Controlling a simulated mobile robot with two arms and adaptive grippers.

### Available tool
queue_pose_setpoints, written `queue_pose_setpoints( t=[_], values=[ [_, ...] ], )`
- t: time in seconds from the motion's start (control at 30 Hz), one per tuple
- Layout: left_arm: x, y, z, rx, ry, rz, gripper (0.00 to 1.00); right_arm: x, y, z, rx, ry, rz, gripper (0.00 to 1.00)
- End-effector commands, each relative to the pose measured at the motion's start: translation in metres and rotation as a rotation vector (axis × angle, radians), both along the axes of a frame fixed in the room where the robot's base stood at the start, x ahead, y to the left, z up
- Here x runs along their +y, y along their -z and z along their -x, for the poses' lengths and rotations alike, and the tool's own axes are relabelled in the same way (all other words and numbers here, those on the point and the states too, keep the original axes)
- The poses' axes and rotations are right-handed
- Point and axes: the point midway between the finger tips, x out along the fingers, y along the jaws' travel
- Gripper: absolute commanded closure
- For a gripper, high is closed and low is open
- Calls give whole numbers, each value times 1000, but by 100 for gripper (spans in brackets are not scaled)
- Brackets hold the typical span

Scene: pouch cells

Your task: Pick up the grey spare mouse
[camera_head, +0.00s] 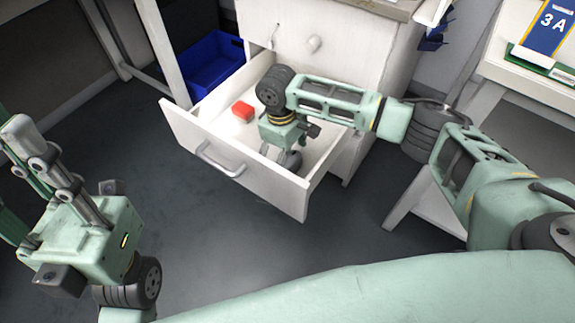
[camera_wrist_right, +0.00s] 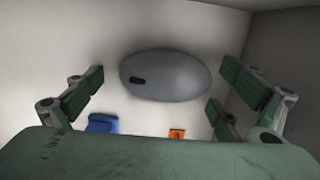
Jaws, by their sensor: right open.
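The grey spare mouse (camera_wrist_right: 166,75) lies on the floor of an open white drawer (camera_head: 228,165). In the right wrist view it sits between the spread fingers of my right gripper (camera_wrist_right: 163,97), with a gap on both sides. In the head view my right gripper (camera_head: 290,160) points down inside the drawer, and the arm hides most of the mouse there. My right gripper is open and empty. My left gripper (camera_head: 30,155) is at the left, raised above the floor with its fingers pointing up, away from the drawer; its opening is unclear.
A red object (camera_head: 242,110) lies in the drawer, left of my right gripper. A blue object (camera_wrist_right: 102,123) and a small orange object (camera_wrist_right: 177,133) show near the palm. The drawer walls are close around the gripper. A blue bin (camera_head: 210,62) stands behind the drawer.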

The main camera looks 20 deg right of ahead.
Motion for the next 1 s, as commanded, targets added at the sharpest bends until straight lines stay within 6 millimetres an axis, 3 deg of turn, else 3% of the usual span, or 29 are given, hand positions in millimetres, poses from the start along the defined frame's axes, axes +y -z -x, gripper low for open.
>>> queue_pose_setpoints(
  t=[0.07, 0.6, 0.87, 1.0],
  values=[
    [0, 0, 0, 1, 0, 0, 69, 0, 0, 0, 0, 0, 0, 4],
    [0, 0, 0, 2, 0, -1, 69, 0, 0, 0, 1, 0, 1, 51],
    [0, -2, 0, 2, 0, -1, 69, 0, -3, 0, 1, 0, 1, 51],
    [0, -13, -1, 3, 0, -1, 69, 0, -22, 0, -1, 0, -1, 51]
  ],
)
